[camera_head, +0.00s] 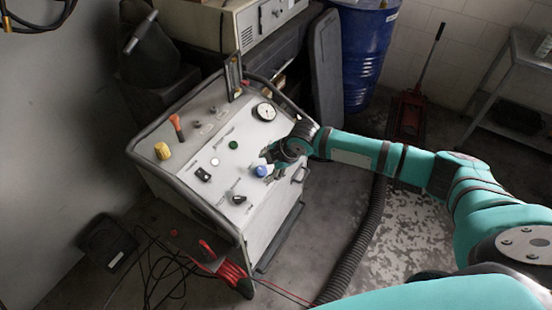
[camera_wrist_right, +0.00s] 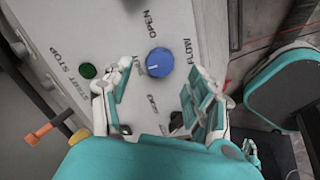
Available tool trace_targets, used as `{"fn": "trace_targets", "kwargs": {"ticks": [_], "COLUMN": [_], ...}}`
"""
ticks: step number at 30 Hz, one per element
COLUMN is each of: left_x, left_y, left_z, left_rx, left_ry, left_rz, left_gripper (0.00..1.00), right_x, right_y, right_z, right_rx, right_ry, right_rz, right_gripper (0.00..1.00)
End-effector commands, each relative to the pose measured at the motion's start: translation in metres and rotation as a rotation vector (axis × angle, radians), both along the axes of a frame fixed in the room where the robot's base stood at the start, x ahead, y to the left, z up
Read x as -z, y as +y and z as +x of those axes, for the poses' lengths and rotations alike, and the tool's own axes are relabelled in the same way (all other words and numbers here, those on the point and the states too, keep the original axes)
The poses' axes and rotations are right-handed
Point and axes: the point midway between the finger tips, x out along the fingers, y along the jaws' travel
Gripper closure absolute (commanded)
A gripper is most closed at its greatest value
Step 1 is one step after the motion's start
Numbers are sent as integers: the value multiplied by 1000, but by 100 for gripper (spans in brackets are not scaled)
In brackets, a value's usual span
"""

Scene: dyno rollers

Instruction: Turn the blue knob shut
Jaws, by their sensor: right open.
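The blue knob (camera_head: 261,171) sits on the sloped white panel of the machine (camera_head: 215,148), near its right edge. In the right wrist view the blue knob (camera_wrist_right: 160,61) has a pale pointer line, with the word OPEN printed beside it. My right gripper (camera_head: 270,160) is at the knob in the head view. In the wrist view my right gripper (camera_wrist_right: 155,88) is open, its fingers on either side below the knob, apart from it and holding nothing. The left gripper is not in view.
The panel also carries a yellow knob (camera_head: 162,151), an orange-handled lever (camera_head: 177,127), a gauge (camera_head: 264,111) and a green button (camera_head: 233,145). A metal handle (camera_head: 299,174) is on the machine's right side. A blue barrel (camera_head: 362,55) stands behind. A black hose (camera_head: 357,245) lies on the floor.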

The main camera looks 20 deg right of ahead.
Motion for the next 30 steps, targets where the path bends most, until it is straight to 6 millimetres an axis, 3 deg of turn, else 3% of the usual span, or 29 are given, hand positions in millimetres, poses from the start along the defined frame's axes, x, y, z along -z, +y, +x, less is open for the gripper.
{"fn": "trace_targets", "kwargs": {"ticks": [6,12,30], "left_x": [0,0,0], "left_y": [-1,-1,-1], "left_z": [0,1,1], "left_rx": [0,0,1], "left_ry": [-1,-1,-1], "left_rz": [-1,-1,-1], "left_gripper": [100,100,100], "right_x": [-41,-63,-68], "right_y": [-13,-20,-21], "right_z": [-20,-30,-33], "right_rx": [-1,0,-1], "right_ry": [-2,0,0], "right_rz": [-1,-1,0], "right_gripper": [42,42,42]}}
